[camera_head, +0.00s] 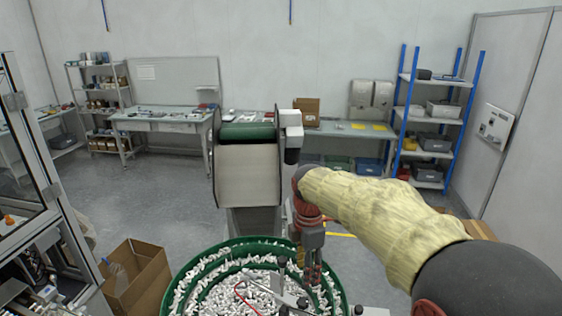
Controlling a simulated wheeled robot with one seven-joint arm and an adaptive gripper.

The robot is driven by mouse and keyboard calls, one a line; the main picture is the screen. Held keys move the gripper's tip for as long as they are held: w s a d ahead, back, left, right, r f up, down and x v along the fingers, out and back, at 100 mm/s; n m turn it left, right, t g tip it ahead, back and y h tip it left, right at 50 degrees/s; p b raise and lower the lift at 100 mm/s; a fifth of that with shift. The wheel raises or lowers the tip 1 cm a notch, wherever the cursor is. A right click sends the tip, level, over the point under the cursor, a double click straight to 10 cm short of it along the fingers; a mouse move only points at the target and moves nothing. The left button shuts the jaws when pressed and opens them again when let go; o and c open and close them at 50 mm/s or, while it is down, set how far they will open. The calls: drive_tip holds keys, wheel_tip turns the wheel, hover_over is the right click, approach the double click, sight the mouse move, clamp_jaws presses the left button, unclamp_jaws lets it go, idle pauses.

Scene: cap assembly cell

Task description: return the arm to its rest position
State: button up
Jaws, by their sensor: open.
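My arm reaches in from the lower right in a wrinkled pale yellow sleeve. Its wrist ends near the middle of the view. My gripper (313,278) hangs down below the wrist, with its fingers over the right part of the green bowl (340,283). It is open, and I see nothing held in it. The fingertips are small and overlap the bowl's contents, so I cannot tell how high above them they are.
Many white parts (215,290) fill the bowl. A grey conveyor or hopper with a green roller (247,132) stands just behind it. A cardboard box (138,278) is at lower left, beside a framed machine (40,190). Workbenches (165,122) and a blue-posted shelf (432,120) stand farther back.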

drive_tip(key=s+d+f+m+t+b, duration=0.2)
drive_tip(key=s+m+b, duration=0.4)
drive_tip(key=s, duration=0.3)
drive_tip(key=s+d+f+m+t+b, duration=0.1)
drive_tip(key=s+d+f+m+b, duration=0.4)
drive_tip(key=s+m, duration=0.3)
drive_tip(key=s+d+f+m+t+b, duration=0.2)
drive_tip(key=s+d+f+m+b, duration=0.2)
drive_tip(key=s+m+b, duration=0.3)
drive_tip(key=s, duration=0.2)
drive_tip(key=shift+s+f+t, duration=0.3)
drive_tip(key=shift+f, duration=0.1)
